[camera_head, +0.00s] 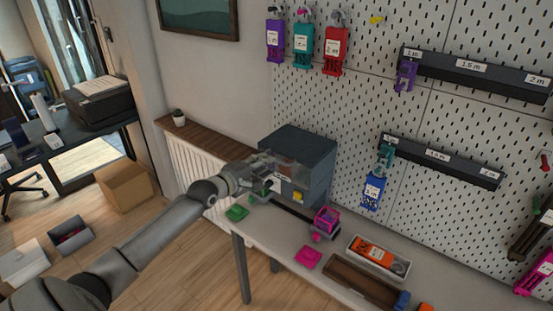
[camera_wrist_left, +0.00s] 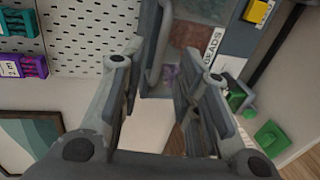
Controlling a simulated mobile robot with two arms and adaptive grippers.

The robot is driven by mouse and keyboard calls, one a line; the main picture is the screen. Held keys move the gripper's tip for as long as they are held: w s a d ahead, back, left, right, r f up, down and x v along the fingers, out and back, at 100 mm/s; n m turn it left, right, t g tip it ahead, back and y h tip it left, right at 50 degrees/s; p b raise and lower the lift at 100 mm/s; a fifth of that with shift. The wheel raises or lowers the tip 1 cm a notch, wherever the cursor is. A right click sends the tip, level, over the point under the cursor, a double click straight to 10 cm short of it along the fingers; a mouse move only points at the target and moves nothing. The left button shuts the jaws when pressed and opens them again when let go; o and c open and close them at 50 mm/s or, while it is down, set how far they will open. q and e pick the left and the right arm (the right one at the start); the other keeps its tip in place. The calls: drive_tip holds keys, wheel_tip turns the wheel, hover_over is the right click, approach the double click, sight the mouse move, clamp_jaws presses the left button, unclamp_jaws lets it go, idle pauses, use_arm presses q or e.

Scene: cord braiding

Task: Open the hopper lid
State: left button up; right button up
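The hopper machine (camera_head: 312,172) is a dark grey box at the back left of the table in the head view. My left gripper (camera_head: 264,178) is at its left front side and hides part of it. In the left wrist view my left gripper (camera_wrist_left: 160,95) has its fingers apart, with a gap between them. A grey handle-like bar (camera_wrist_left: 154,45) lies just beyond the fingertips, by the hopper face with its "BEADS" label (camera_wrist_left: 212,46). I cannot tell whether the fingers touch the bar. The lid's outline is unclear. My right gripper is not in view.
A pegboard (camera_head: 360,90) with hanging packs stands behind. A radiator (camera_head: 190,165) is at the left.

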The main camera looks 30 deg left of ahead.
use_arm(q)
drive_tip(key=shift+x, duration=3.4)
clamp_jaws()
